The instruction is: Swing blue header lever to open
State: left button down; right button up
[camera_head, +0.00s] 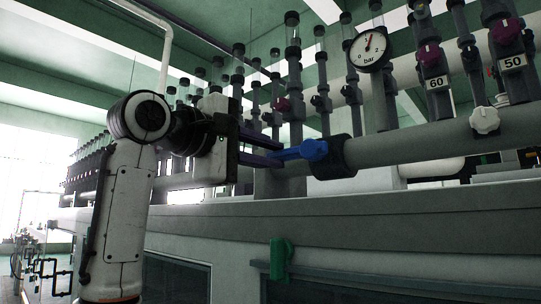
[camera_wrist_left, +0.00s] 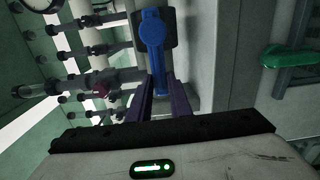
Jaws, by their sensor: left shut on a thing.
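The blue header lever (camera_head: 306,150) sits on a dark valve body (camera_head: 334,158) on the thick grey header pipe. It points left along the pipe in the head view. My left gripper (camera_head: 274,153) reaches in from the left with its two dark purple fingers at the lever's free end. In the left wrist view, the blue lever (camera_wrist_left: 153,42) runs down between the fingers (camera_wrist_left: 161,92), which are shut on its end. My right gripper is not in either view.
A pressure gauge (camera_head: 369,50) stands above the pipe, with several upright tubes around it. Purple and white knobs and tags 60 (camera_head: 437,83) and 50 (camera_head: 513,62) are at right. A green handle (camera_head: 281,258) hangs on the front below the ledge.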

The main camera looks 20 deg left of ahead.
pick_arm(q)
jog(key=c, duration=1.6)
grip_release()
jog(key=shift+f, duration=0.1)
